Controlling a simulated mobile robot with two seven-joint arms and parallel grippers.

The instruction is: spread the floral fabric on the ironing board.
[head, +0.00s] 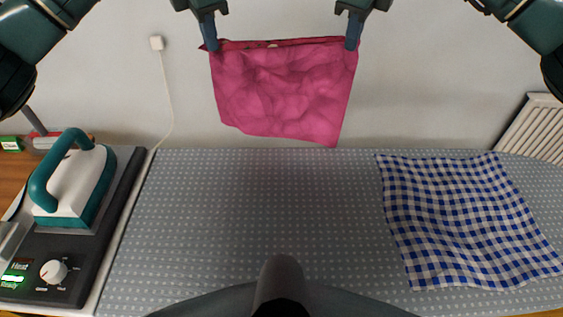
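A pink cloth (283,92) with a darker mottled, veined pattern hangs in the air against the wall, beyond the far edge of the ironing board (250,225). No clear flowers show on it. My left gripper (210,44) is shut on its top left corner and my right gripper (353,42) on its top right corner. Its top edge is stretched between them, with a folded strip along it. Its lower edge hangs free, slanting down to the right. The board has a grey cover with small pale dots.
A blue and white checked cloth (465,220) lies spread, slightly wavy, on the board's right part. A teal and white iron (75,185) stands on a dark station with a dial (54,271) at left. The board's left and middle are clear.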

